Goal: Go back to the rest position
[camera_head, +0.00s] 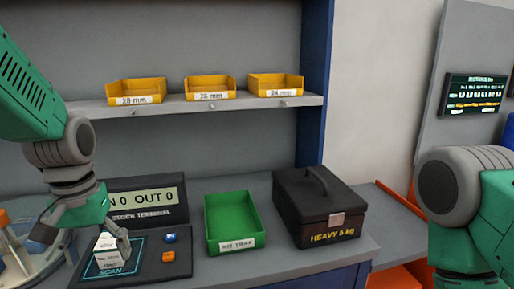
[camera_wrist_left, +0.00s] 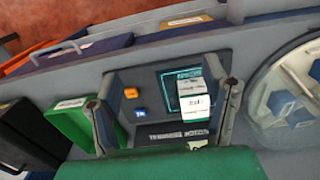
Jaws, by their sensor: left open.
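My left gripper (camera_head: 84,236) is low at the left of the head view, over the scan pad. In the left wrist view its fingers (camera_wrist_left: 165,108) are spread apart with nothing gripped between them. A small white labelled box (camera_head: 107,255) stands on the scan pad (camera_head: 126,243), close to the right finger in the head view. The box also shows in the left wrist view (camera_wrist_left: 194,104), in the gap between the fingers. My right arm (camera_head: 465,205) shows at the right edge, but its gripper is out of the picture.
Yellow bins (camera_head: 210,87) sit on the shelf above. A round clear-topped container (camera_wrist_left: 290,95) is beside the pad.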

